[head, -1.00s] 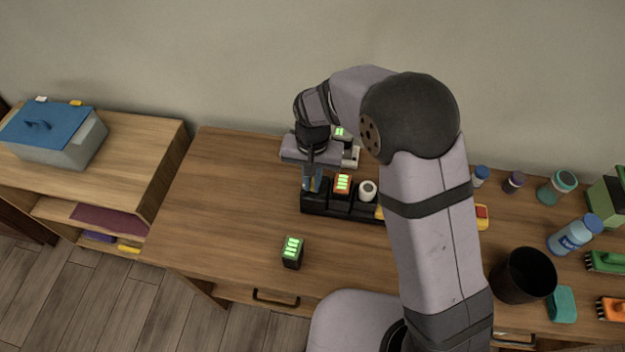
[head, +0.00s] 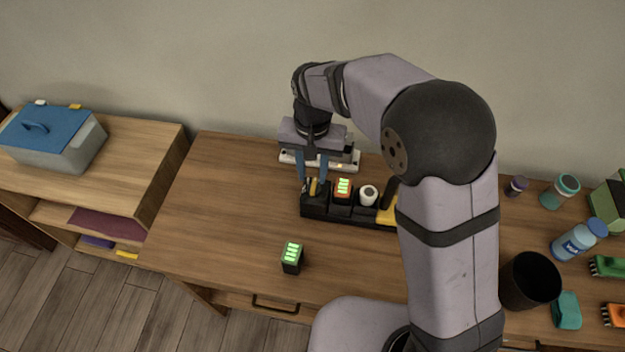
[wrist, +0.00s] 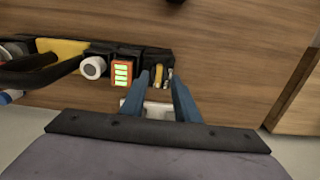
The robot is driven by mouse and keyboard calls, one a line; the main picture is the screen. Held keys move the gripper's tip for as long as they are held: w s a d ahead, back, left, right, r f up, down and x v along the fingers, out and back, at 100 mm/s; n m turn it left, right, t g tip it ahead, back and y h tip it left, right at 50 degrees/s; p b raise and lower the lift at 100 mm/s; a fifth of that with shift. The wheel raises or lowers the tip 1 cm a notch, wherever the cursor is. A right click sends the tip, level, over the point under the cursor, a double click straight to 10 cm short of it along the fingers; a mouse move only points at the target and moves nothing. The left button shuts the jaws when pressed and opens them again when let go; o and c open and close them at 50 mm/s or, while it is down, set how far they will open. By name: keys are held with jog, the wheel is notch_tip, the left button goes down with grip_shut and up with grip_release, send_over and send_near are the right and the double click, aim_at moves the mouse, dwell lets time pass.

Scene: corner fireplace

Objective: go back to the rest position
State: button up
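My gripper (head: 313,176) is open and empty, its two blue fingers spread just above the left end of a black holder (head: 338,210) on the desk. The wrist view shows the gripper's blue fingers (wrist: 162,95) apart, with nothing between them but the holder's end slot behind. That slot holds small yellow and metallic pieces (wrist: 161,74). Beside it in the holder stand an orange block with green bars (wrist: 122,72) and a white round item (wrist: 93,68). A yellow part with a dark handle (wrist: 62,56) follows. My arm covers the holder's right end in the head view.
A dark block with green bars (head: 292,257) stands alone at the front of the desk. A pale strip (head: 345,163) lies behind the holder. A grey box with a blue lid (head: 50,137) sits at far left. The desk's left part is clear.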

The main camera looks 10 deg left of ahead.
jog(key=shift+r, duration=0.75)
jog(key=shift+w+a+n, duration=0.15)
jog(key=shift+w+n, duration=0.15)
jog(key=shift+n, duration=0.5)
jog(key=shift+w+a+f+n, duration=0.1)
jog(key=shift+f+n, duration=0.2)
jog(key=shift+n, duration=0.3)
jog(key=s+d+f+n+g, duration=0.1)
jog(key=s+d+f+n, duration=0.15)
jog(key=s+d, duration=0.3)
jog(key=s+d+f+n, duration=0.1)
jog(key=s+d+f, duration=0.2)
jog(key=s+d, duration=0.25)
jog(key=s+d+r+m, duration=0.2)
jog(key=d+m, duration=0.1)
jog(key=d, duration=0.3)
jog(key=s+d+r+m+t, duration=0.1)
jog(key=s+d+r+m, duration=0.1)
jog(key=d, duration=0.5)
jog(key=shift+d+m, duration=0.25)
jog(key=shift+m, duration=0.3)
